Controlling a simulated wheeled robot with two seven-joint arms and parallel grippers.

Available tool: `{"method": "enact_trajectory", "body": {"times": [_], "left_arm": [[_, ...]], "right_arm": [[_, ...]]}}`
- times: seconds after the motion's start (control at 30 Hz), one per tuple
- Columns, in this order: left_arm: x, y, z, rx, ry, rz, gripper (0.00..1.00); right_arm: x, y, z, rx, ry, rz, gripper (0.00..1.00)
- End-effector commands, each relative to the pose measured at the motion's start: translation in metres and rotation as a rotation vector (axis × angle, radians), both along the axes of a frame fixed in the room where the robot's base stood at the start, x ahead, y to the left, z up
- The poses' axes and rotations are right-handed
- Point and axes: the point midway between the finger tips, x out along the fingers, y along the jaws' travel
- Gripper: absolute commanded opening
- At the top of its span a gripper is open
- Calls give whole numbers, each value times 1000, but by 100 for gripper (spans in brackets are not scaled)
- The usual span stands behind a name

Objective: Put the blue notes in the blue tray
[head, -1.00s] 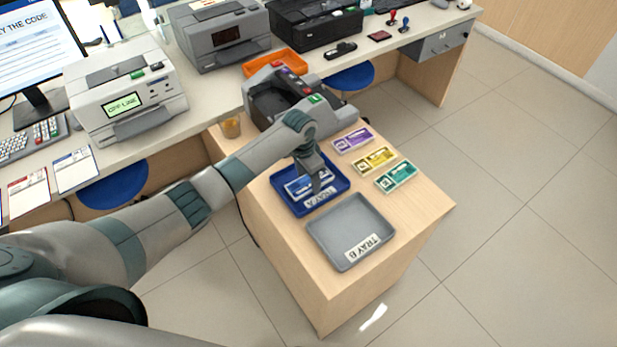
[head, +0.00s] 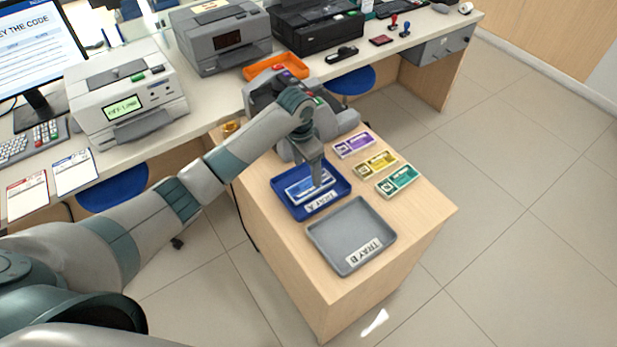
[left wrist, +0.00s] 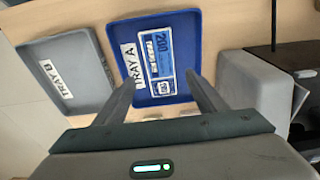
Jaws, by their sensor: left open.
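The blue notes (head: 301,186) lie in the blue tray (head: 336,183), which is labelled TRAY A. In the left wrist view the blue notes (left wrist: 158,60) lie flat inside the blue tray (left wrist: 183,29), beside its label. My left gripper (head: 318,183) is over the blue tray in the head view. In the left wrist view its two fingers (left wrist: 160,90) are spread apart with nothing between them, and the notes lie beyond the tips. Part of the notes is hidden by the gripper in the head view. My right gripper is not in view.
A grey tray (head: 325,228) labelled TRAY B is empty in front. Purple notes (head: 353,145), yellow notes (head: 375,164) and green notes (head: 398,180) lie to the right. A grey machine (head: 343,118) stands close behind the blue tray. An orange tray (head: 275,67) is on the counter.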

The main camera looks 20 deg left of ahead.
Motion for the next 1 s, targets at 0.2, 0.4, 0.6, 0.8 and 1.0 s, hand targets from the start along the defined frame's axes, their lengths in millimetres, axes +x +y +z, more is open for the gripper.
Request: {"method": "enact_trajectory", "body": {"times": [0.2, 0.4, 0.6, 0.8, 1.0], "left_arm": [[-2, 3, 32, 0, -2, 0, 65], [-4, 4, 46, -1, -1, 1, 65], [-4, 4, 47, 0, 0, 1, 65], [-4, 4, 47, 0, 0, 1, 65], [-4, 4, 47, 0, 0, 1, 65]], "right_arm": [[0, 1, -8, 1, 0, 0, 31], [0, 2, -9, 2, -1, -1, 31], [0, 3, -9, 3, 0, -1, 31], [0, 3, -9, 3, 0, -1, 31], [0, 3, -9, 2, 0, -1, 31]]}}
